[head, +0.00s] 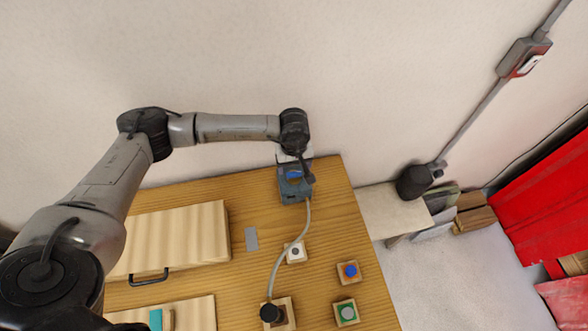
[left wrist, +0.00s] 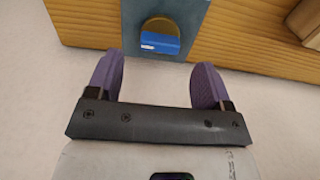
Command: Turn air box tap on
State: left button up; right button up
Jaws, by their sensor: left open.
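The air box (head: 293,192) is a blue-grey box at the back edge of the wooden table in the head view. Its tap (head: 294,174) is a small blue handle on the box. In the left wrist view the blue tap (left wrist: 160,44) sits on a round brass disc on the face of the air box (left wrist: 196,20). My left gripper (left wrist: 158,68) is open, with its two purple fingers apart and nothing between them. The tap lies just beyond the gap between the fingertips, slightly above its middle. In the head view my left gripper (head: 307,175) is close to the box and partly hides it.
A grey hose (head: 279,262) runs from the box to a dark fitting (head: 271,312) on a wooden block. A wooden box (head: 175,235) with a black handle lies at left. The wall is close behind.

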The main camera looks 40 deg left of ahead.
aim_at(294, 172)
pick_arm(q)
jog(key=shift+f, duration=2.05)
jog(key=c, duration=0.9)
